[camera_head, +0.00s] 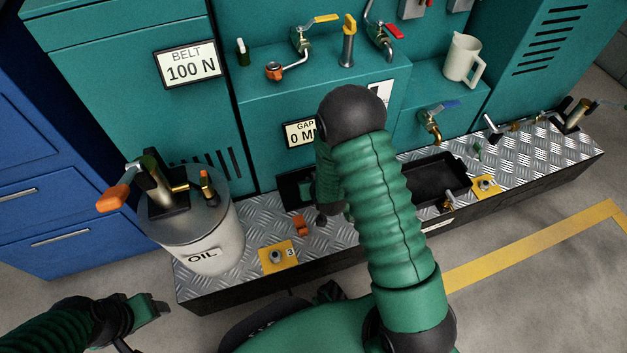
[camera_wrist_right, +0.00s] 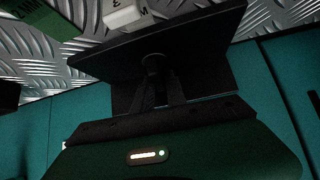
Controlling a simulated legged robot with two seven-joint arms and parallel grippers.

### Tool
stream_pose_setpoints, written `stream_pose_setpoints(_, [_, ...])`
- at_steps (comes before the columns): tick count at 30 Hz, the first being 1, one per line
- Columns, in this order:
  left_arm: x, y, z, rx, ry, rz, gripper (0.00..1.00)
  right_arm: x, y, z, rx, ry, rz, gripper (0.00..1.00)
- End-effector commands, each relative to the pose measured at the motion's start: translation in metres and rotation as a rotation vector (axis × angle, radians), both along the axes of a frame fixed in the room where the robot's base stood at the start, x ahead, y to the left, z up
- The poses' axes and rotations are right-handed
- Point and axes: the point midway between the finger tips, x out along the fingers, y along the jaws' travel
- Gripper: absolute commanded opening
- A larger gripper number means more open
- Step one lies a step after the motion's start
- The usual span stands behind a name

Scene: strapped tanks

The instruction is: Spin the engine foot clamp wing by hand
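My right arm reaches over the bench in the head view, and its forearm hides most of the right gripper. In the right wrist view the right gripper's dark fingers (camera_wrist_right: 155,85) stand close together against a dark flat plate (camera_wrist_right: 205,65); I cannot tell whether they hold anything. No part is plainly recognisable as the engine foot clamp wing. A small orange piece (camera_head: 300,226) stands on the tread plate left of the arm. A yellow foot plate (camera_head: 266,262) with a bolt lies in front of it, another yellow plate (camera_head: 493,190) to the right. My left gripper (camera_head: 153,307) hangs low at the left, away from the bench.
A white OIL tank (camera_head: 215,252) with an orange-handled fitting stands at the left end of the bench. A black tray (camera_head: 462,172) lies right of my arm. Valves, a white jug (camera_head: 462,58) and teal cabinets line the back. The floor in front is clear.

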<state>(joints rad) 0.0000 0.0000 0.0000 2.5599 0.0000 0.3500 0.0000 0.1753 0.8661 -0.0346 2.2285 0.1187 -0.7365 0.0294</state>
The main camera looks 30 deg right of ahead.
Motion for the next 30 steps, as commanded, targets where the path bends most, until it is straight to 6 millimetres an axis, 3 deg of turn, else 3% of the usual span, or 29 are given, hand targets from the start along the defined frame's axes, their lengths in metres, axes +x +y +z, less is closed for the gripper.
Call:
stream_pose_setpoints(23, [0.0, 0.0, 0.011, 0.0, 0.0, 0.0, 0.62, -0.002, 0.002, -0.003, 0.003, 0.008, 0.102, 0.0])
stream_pose_setpoints(24, [0.0, 0.0, 0.011, 0.0, 0.0, 0.0, 0.62, -0.003, 0.002, -0.003, 0.003, 0.008, 0.102, 0.15])
stream_pose_setpoints(28, [0.0, 0.0, 0.011, 0.0, 0.0, 0.0, 0.62, -0.003, 0.002, -0.003, 0.002, 0.009, 0.101, 0.32])
stream_pose_setpoints(30, [0.0, 0.0, 0.011, 0.0, 0.0, 0.0, 0.62, -0.002, 0.002, -0.002, 0.002, 0.007, 0.101, 0.33])
